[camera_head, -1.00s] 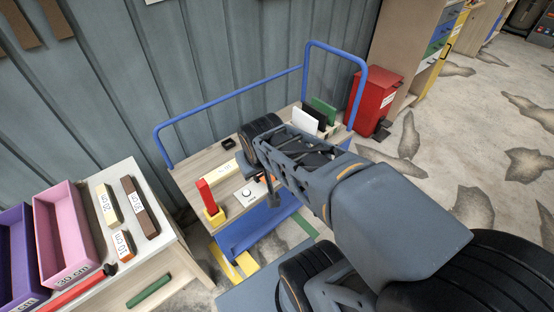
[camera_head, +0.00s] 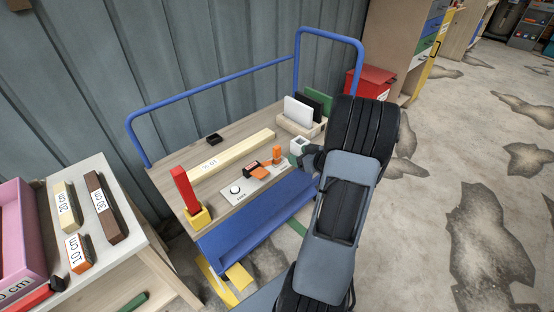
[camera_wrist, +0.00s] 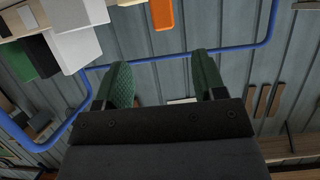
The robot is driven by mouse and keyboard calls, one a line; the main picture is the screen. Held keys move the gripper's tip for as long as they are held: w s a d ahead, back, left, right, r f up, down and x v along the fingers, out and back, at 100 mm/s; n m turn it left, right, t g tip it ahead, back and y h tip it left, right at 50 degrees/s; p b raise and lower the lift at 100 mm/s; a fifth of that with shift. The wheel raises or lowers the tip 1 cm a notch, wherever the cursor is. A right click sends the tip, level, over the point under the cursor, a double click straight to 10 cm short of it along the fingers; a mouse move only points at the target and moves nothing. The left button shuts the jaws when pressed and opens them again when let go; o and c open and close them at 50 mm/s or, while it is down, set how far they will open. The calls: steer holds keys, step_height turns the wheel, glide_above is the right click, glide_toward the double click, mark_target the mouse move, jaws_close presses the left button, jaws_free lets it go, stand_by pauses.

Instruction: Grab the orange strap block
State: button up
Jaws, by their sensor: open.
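A small orange block (camera_head: 277,154) stands upright on the right end of a metal panel (camera_head: 246,188) on the cart. A flat orange piece with a dark end (camera_head: 258,170) lies just left of it. I cannot tell for sure which is the strap block. In the wrist view an orange piece (camera_wrist: 162,14) shows at the top edge, ahead of the fingers and apart from them. My gripper (camera_wrist: 165,82) is open and empty, its green fingers wide apart. In the head view my gripper (camera_head: 308,156) is right of the orange block, partly hidden by my arm.
The cart has a blue rail (camera_head: 215,88), a long wooden bar (camera_head: 232,156), a red post in a yellow base (camera_head: 186,190), a small white box (camera_head: 298,145) and a rack of upright panels (camera_head: 300,112). A table with labelled blocks (camera_head: 103,206) stands at left.

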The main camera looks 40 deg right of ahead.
mark_target(279, 150)
steer(key=b+x, duration=0.3)
steer(key=x, duration=0.9)
steer(key=shift+w+a, duration=0.2)
steer(key=shift+w, duration=0.05)
steer(key=shift+c, duration=0.2)
steer(key=c, duration=1)
